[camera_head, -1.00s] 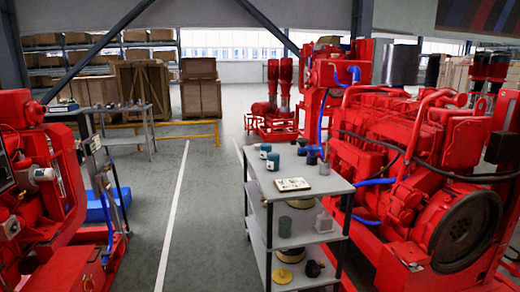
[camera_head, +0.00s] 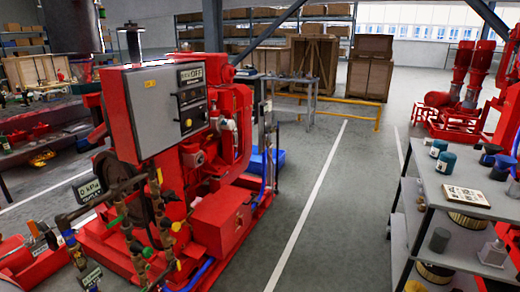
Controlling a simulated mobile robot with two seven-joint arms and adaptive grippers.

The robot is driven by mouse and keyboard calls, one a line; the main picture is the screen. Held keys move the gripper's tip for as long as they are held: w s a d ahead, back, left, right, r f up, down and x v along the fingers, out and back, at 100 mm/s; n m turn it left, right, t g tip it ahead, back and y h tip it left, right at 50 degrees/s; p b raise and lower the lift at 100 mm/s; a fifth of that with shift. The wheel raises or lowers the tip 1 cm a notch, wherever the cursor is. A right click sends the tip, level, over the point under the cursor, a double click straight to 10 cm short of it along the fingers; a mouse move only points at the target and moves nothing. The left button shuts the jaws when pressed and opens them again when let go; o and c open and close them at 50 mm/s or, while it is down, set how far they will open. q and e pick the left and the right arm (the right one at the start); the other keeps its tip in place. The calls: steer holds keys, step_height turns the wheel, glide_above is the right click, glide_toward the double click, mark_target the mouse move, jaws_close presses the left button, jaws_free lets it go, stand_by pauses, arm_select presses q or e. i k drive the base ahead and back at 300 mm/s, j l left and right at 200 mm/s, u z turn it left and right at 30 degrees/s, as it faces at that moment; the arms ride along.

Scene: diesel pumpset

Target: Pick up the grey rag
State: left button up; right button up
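I cannot make out a grey rag for certain in the head view. A pale grey item (camera_head: 493,252) sits on the middle shelf of the grey cart at the right; it is too small to tell what it is. Beside it stands a dark grey cylinder (camera_head: 440,240). Neither of my grippers shows in this view.
The grey cart (camera_head: 425,188) carries several small cups and a white board (camera_head: 466,196). A red pumpset with a control panel (camera_head: 172,105) fills the left middle. A cluttered workbench (camera_head: 60,102) stands behind it. The floor (camera_head: 330,220) between pumpset and cart is clear.

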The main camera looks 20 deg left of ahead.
mark_target(427, 142)
steer(key=i+j+u, duration=0.25)
steer(key=i, duration=0.3)
steer(key=i+j+u, duration=0.1)
steer(key=i, duration=1.25)
steer(key=i+j+z, duration=0.1)
steer(key=i+z, duration=0.2)
steer(key=i, duration=4.15)
steer(key=i+z, duration=0.4)
steer(key=i, duration=0.2)
steer(key=i+j+z, duration=0.15)
steer(key=i+z, duration=0.3)
steer(key=i, duration=0.15)
steer(key=i+z, duration=0.15)
steer(key=z, duration=0.35)
steer(key=i+z, duration=0.15)
steer(key=z, duration=0.35)
steer(key=i+j+z, duration=0.1)
steer(key=z, duration=0.4)
